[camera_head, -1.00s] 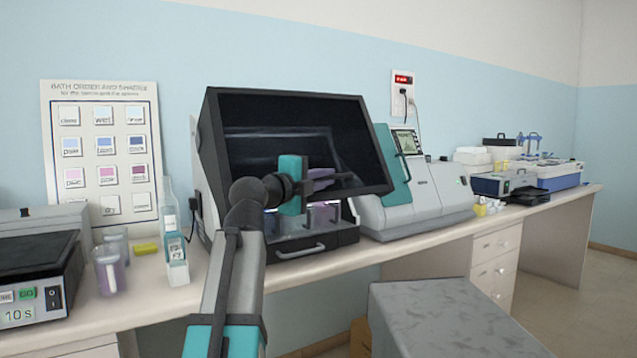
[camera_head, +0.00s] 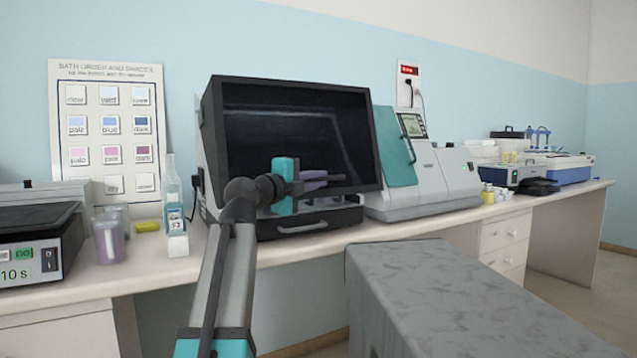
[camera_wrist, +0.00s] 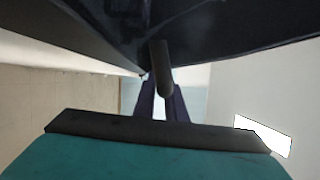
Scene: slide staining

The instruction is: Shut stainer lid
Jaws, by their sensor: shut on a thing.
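The stainer is a dark box on the bench, with a pale side wall and a black base (camera_head: 325,222). Its lid (camera_head: 290,125) is a large dark glossy panel in a black frame, now steep and covering most of the front. The lid's lower edge stands close above the base. My gripper (camera_head: 325,181) is in front of the lid's lower part, its fingers pointing right. The exact contact is partly hidden.
A grey machine with a teal cover (camera_head: 395,147) stands close right of the stainer. A bottle (camera_head: 174,215) and a cup (camera_head: 109,240) stand to its left. A grey marbled block (camera_head: 440,280) fills the right foreground.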

